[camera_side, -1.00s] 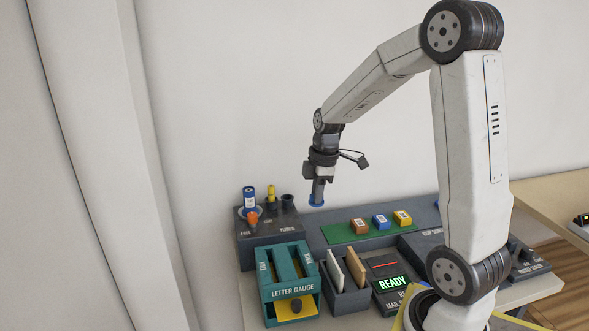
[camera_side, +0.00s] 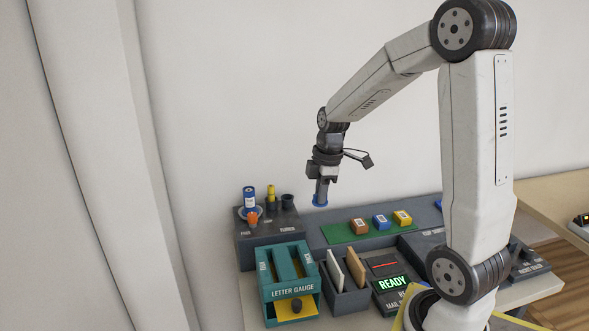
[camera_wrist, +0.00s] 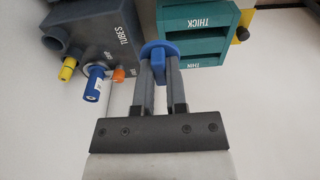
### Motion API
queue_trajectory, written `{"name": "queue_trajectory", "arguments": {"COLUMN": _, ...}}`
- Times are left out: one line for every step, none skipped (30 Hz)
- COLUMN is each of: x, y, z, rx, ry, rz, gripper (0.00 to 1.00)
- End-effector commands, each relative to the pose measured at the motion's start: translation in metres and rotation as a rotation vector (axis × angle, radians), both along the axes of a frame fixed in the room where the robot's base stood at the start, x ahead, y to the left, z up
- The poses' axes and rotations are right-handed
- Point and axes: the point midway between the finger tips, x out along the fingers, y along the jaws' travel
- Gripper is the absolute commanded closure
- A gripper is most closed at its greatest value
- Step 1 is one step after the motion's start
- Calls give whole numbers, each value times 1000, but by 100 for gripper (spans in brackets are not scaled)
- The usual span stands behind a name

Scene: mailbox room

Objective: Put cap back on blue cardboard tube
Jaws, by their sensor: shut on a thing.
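The blue cap (camera_side: 320,201) is held at the tips of my gripper (camera_side: 320,194), in the air to the right of the tube stand. In the wrist view the blue cap (camera_wrist: 158,50) sits between the two fingertips (camera_wrist: 158,60), which are shut on it. The blue cardboard tube (camera_side: 249,197) stands upright at the left of the dark tube stand (camera_side: 268,238). In the wrist view the blue tube (camera_wrist: 95,85) is left of the fingers, apart from the cap. Its far side is hidden.
An orange piece (camera_side: 253,218) is close in front of the blue tube, and a yellow tube (camera_side: 270,194) and a dark empty-looking holder (camera_side: 288,201) are beside it. The teal letter gauge (camera_side: 290,270) stands in front. Coloured boxes sit on a green mat (camera_side: 345,232) to the right.

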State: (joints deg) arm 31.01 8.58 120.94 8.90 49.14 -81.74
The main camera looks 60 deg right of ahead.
Motion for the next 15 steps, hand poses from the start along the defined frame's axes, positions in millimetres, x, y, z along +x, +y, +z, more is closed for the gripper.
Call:
{"name": "queue_trajectory", "arguments": {"x": 2, "y": 0, "z": 0, "rx": 0, "ry": 0, "rz": 1, "gripper": 100}}
{"name": "queue_trajectory", "arguments": {"x": 3, "y": -1, "z": 0, "rx": 0, "ry": 0, "rz": 1, "gripper": 100}}
{"name": "queue_trajectory", "arguments": {"x": 5, "y": -1, "z": 1, "rx": 1, "ry": 1, "rz": 1, "gripper": 100}}
{"name": "queue_trajectory", "arguments": {"x": 7, "y": -2, "z": 1, "rx": 0, "ry": 0, "rz": 1, "gripper": 100}}
{"name": "queue_trajectory", "arguments": {"x": 10, "y": -3, "z": 2, "rx": 0, "ry": -1, "rz": 1, "gripper": 100}}
{"name": "queue_trajectory", "arguments": {"x": 14, "y": -4, "z": 3, "rx": 0, "ry": -1, "rz": 1, "gripper": 100}}
{"name": "queue_trajectory", "arguments": {"x": 17, "y": -5, "z": 4, "rx": 1, "ry": -1, "rz": 1, "gripper": 100}}
{"name": "queue_trajectory", "arguments": {"x": 21, "y": -6, "z": 5, "rx": 1, "ry": -1, "rz": 1, "gripper": 100}}
{"name": "queue_trajectory", "arguments": {"x": 26, "y": -7, "z": 6, "rx": 1, "ry": 0, "rz": 2, "gripper": 100}}
{"name": "queue_trajectory", "arguments": {"x": 30, "y": -8, "z": 7, "rx": 1, "ry": -1, "rz": 2, "gripper": 100}}
{"name": "queue_trajectory", "arguments": {"x": 35, "y": -9, "z": 7, "rx": 2, "ry": -1, "rz": 3, "gripper": 100}}
{"name": "queue_trajectory", "arguments": {"x": 41, "y": -11, "z": 9, "rx": 1, "ry": -2, "rz": 3, "gripper": 100}}
{"name": "queue_trajectory", "arguments": {"x": 47, "y": -12, "z": 10, "rx": 2, "ry": -1, "rz": 3, "gripper": 100}}
{"name": "queue_trajectory", "arguments": {"x": 52, "y": -13, "z": 11, "rx": 2, "ry": -1, "rz": 2, "gripper": 100}}
{"name": "queue_trajectory", "arguments": {"x": 59, "y": -15, "z": 12, "rx": 3, "ry": -2, "rz": 2, "gripper": 100}}
